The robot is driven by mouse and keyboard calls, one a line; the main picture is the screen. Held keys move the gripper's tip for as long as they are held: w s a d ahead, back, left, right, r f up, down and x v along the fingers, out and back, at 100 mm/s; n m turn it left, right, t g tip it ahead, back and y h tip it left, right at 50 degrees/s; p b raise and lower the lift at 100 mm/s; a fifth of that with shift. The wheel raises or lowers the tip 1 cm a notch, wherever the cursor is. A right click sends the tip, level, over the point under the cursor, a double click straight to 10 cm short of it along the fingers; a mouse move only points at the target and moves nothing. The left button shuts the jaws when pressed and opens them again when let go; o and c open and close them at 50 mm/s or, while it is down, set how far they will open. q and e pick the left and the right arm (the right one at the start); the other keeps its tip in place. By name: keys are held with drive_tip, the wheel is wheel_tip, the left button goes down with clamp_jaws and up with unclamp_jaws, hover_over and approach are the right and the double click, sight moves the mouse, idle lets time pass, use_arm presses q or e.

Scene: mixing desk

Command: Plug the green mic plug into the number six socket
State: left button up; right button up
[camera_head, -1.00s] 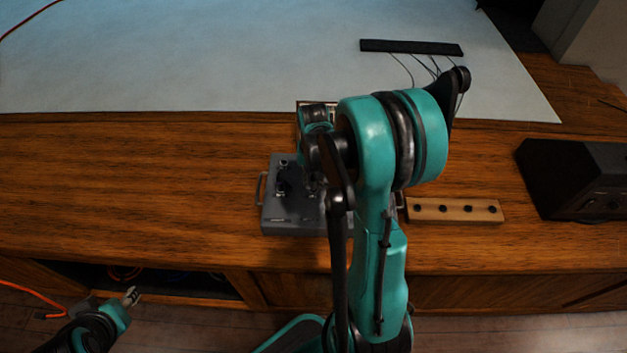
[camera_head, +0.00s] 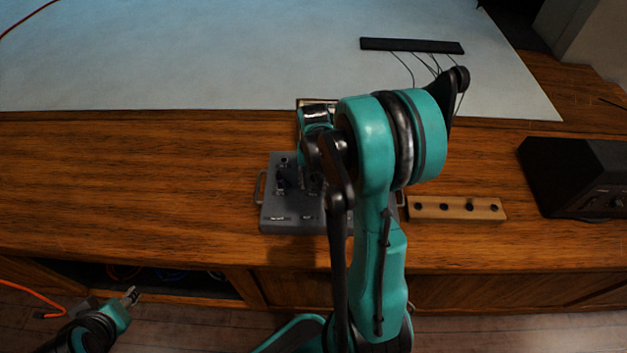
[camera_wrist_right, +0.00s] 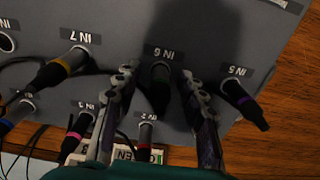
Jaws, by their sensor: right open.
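The grey box (camera_head: 275,215) stands on the desk, partly hidden behind my right arm. In the right wrist view its panel (camera_wrist_right: 215,25) carries the IN 6 label (camera_wrist_right: 158,52). A dark plug (camera_wrist_right: 160,76) stands at the number six socket, in line with it and apparently in it. Its colour ring is not clear. My right gripper (camera_wrist_right: 157,80) is open, one finger on each side of this plug. A card reading GREEN (camera_wrist_right: 135,154) is partly seen behind. My left gripper (camera_head: 131,296) hangs low at the left, away from the box; its jaws are too small to judge.
Red and pink ringed plugs are near too. A wooden block (camera_head: 455,208) and a black box (camera_head: 575,180) stand right. The desk's left is clear.

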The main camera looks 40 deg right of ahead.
wheel_tip(320, 180, up, 12)
idle(0.6)
drive_tip(key=shift+a, duration=0.1)
